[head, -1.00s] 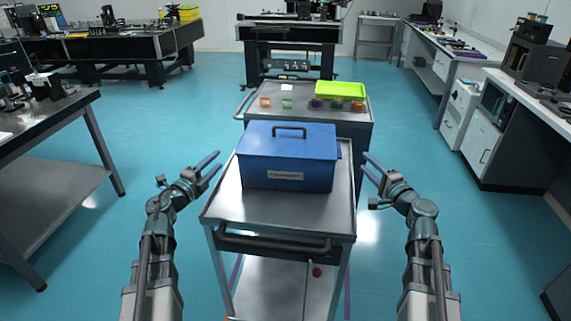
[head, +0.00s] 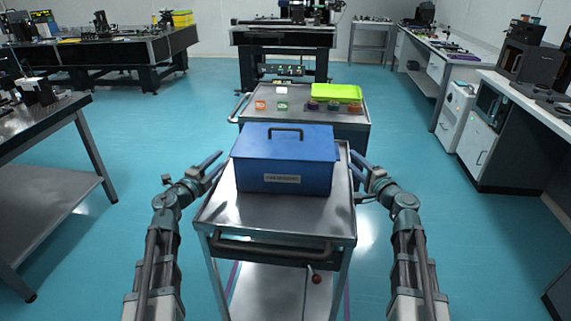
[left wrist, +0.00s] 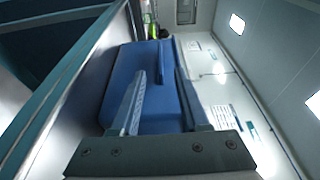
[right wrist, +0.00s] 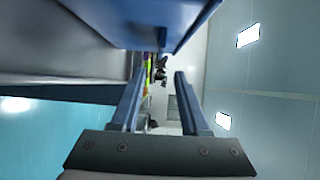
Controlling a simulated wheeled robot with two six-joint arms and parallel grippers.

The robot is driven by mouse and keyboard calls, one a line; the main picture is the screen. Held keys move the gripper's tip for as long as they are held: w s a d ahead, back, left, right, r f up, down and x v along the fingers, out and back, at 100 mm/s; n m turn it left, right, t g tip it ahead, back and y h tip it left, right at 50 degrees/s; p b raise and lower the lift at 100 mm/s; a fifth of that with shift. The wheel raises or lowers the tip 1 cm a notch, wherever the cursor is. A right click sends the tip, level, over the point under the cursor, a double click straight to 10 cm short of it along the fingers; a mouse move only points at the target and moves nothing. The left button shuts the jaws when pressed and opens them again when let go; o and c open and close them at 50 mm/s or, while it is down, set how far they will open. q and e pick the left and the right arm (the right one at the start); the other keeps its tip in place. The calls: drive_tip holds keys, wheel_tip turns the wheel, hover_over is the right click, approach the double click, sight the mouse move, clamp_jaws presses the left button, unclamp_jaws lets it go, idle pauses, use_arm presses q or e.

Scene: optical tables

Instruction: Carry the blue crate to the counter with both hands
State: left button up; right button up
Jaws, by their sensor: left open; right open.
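The blue crate (head: 284,165) is a lidded box with a dark handle on top and a pale label on its front. It stands on the near steel cart (head: 270,212). My left gripper (head: 215,165) is open at the crate's left side. In the left wrist view the crate (left wrist: 155,85) lies beyond the two open fingers (left wrist: 158,90). My right gripper (head: 362,163) is open just right of the crate, by the cart's right edge. In the right wrist view the crate (right wrist: 172,22) is above the open fingers (right wrist: 158,95), with nothing between them.
A second cart (head: 352,132) behind holds a lime green tray (head: 336,93) and several small coloured items. A white-fronted counter (head: 480,150) runs along the right. A dark table (head: 45,130) stands at left. Blue floor is clear on both sides of the carts.

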use_arm(q)
drive_tip(key=x, duration=0.9)
drive_tip(key=shift+w+d, duration=0.1)
drive_tip(key=shift+w, duration=0.2)
use_arm(e)
drive_tip(key=x, duration=0.9)
drive_tip(key=shift+w+a, duration=0.15)
drive_tip(key=shift+w, duration=0.15)
use_arm(q)
clamp_jaws()
use_arm(e)
clamp_jaws()
